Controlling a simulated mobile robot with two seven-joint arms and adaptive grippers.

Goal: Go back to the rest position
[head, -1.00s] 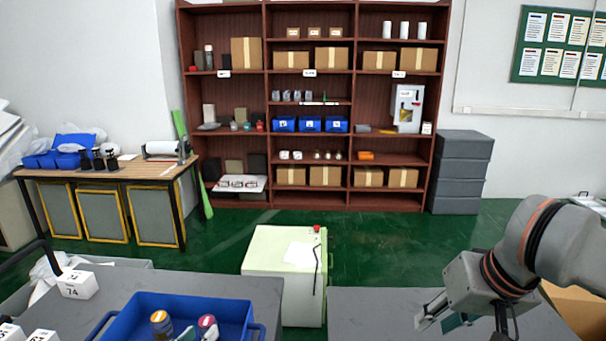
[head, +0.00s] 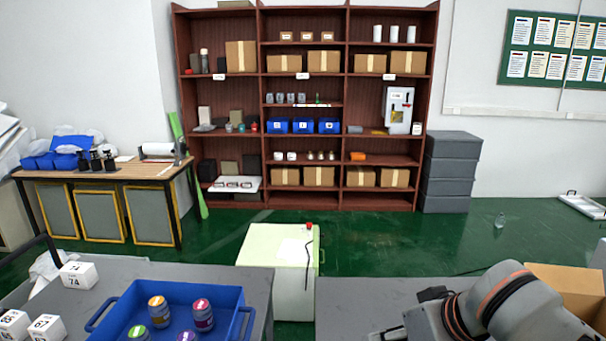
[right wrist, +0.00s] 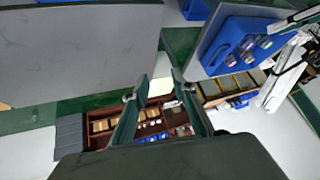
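In the head view my right arm comes in at the lower right, and my right gripper (head: 392,334) is low at the bottom edge, partly cut off. In the right wrist view the two fingers of my right gripper (right wrist: 160,76) are apart with nothing between them. A blue tray (head: 238,298) on the left grey table holds bottles with yellow, red, green and purple caps. The tray also shows at the upper right of the right wrist view (right wrist: 222,42).
The right grey table (head: 350,297) is bare where it shows. A pale green cabinet (head: 262,255) stands between the tables. White numbered boxes (head: 78,275) are left of the tray. A cardboard box (head: 570,290) is at the right. A brown shelf (head: 345,110) stands at the back.

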